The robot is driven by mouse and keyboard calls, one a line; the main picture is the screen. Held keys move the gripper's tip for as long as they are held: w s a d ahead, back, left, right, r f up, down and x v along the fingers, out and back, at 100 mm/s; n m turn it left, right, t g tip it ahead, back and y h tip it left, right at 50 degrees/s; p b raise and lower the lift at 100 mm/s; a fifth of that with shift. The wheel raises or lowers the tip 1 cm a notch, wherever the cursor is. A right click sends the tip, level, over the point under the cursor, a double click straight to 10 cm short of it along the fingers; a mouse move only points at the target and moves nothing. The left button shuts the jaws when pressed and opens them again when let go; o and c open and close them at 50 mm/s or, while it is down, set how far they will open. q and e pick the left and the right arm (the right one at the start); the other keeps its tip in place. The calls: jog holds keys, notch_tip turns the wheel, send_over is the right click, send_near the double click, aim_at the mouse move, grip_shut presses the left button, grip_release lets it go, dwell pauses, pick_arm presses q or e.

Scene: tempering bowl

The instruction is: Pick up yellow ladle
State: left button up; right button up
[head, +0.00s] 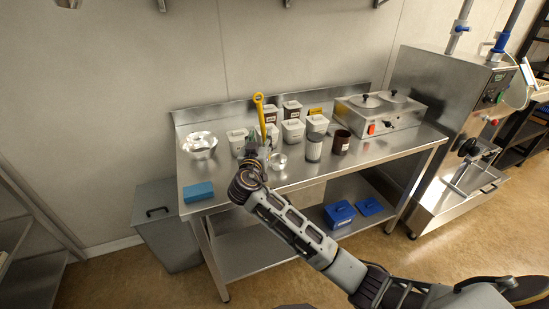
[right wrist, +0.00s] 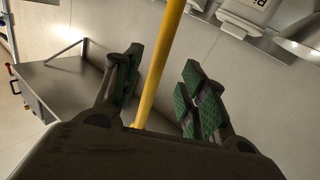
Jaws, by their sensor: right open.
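The yellow ladle (head: 259,104) stands upright at the near middle of the steel table, its looped handle end up. Its lower part is hidden behind my right gripper in the head view. My right gripper (head: 256,143) is at the ladle from the near side. In the right wrist view the yellow handle (right wrist: 163,55) runs between the two green-padded fingers of my right gripper (right wrist: 162,78). The fingers are open, with a gap to the handle visible on the right side. My left gripper is not in view.
On the steel table (head: 228,190), several white-lidded containers (head: 293,131) stand behind the gripper. A glass bowl (head: 200,145) and blue block (head: 198,191) are left; a small clear bowl (head: 278,161), brown cup (head: 341,142) and two-lidded warmer (head: 382,116) are right.

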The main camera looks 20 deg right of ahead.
aim_at(263, 132)
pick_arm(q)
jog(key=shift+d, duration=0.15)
pick_arm(e)
jog(key=shift+w+d, duration=0.1)
jog(key=shift+r+p+x, duration=0.15)
jog(key=shift+p+x, duration=0.15)
jog(key=shift+x, duration=0.45)
jog(key=shift+r+p+x, duration=0.15)
jog(key=shift+p+x, duration=0.1)
jog(key=shift+x, duration=0.5)
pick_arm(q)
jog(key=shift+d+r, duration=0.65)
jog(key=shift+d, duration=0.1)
pick_arm(e)
jog(key=shift+x, duration=0.95)
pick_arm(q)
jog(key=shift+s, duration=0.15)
pick_arm(e)
jog(key=shift+d+f, duration=0.1)
jog(key=shift+f, duration=0.05)
jog(key=c, duration=0.9)
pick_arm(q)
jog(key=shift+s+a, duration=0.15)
pick_arm(e)
grip_shut()
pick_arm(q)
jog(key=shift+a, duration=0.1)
